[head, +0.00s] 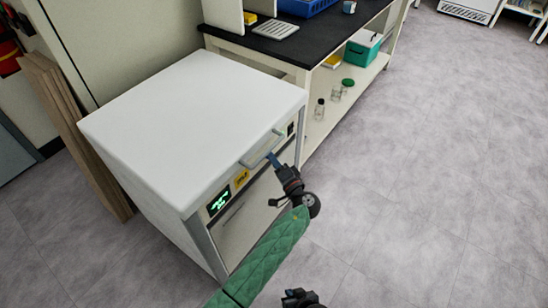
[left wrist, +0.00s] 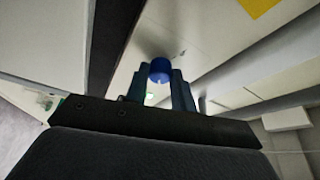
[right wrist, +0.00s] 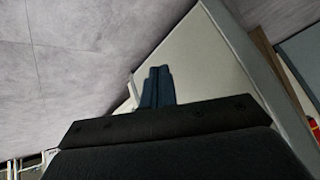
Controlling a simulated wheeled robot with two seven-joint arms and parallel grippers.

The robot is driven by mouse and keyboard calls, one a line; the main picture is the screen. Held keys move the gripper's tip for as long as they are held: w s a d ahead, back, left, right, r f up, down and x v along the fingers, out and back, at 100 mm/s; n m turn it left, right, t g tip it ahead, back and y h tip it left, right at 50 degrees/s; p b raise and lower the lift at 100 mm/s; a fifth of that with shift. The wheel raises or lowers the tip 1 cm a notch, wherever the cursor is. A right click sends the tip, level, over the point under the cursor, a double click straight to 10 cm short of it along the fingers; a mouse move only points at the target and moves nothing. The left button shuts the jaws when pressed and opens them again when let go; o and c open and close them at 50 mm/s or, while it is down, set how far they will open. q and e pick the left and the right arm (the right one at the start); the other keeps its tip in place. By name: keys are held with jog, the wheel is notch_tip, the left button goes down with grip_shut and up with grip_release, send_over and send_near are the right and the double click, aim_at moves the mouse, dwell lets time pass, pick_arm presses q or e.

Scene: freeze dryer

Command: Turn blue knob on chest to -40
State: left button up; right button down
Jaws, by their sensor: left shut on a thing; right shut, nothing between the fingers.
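The white chest (head: 195,120) stands at the left in the head view, with a lid handle, a green-lit display (head: 219,201) and a yellow label (head: 242,178) on its front. My left gripper (head: 272,158) is at the front panel, right of the label. In the left wrist view the blue knob (left wrist: 160,70) sits between the fingertips of my left gripper (left wrist: 160,84), which are shut on it. The knob is hidden by the gripper in the head view. Its setting cannot be read. My right gripper (right wrist: 158,72) is shut and empty, pointing toward a pale panel.
A black-topped bench (head: 310,38) stands behind the chest, with a blue basket and keyboard-like item on it. Its lower shelf holds a teal box (head: 363,50) and several jars. Wooden boards (head: 75,135) lean at the left. The grey floor at the right is clear.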

pick_arm(q)
jog(key=shift+r+m+h+p, duration=0.15)
jog(key=shift+m+h+p, duration=0.25)
jog(key=shift+m+p, duration=0.55)
pick_arm(e)
notch_tip(320, 180, up, 8)
jog(key=w, duration=0.1)
jog(key=shift+r+g, duration=0.2)
jog(key=shift+g, duration=0.2)
jog(key=shift+a, duration=0.1)
pick_arm(q)
jog(key=o, duration=1)
jog(key=b+v, duration=0.1)
jog(key=v, duration=0.6)
jog(key=shift+s+d+b, duration=0.25)
jog(key=shift+s+b, duration=0.05)
pick_arm(e)
jog(key=shift+t, duration=0.3)
jog(key=f, duration=0.5)
jog(key=shift+s+f, duration=0.25)
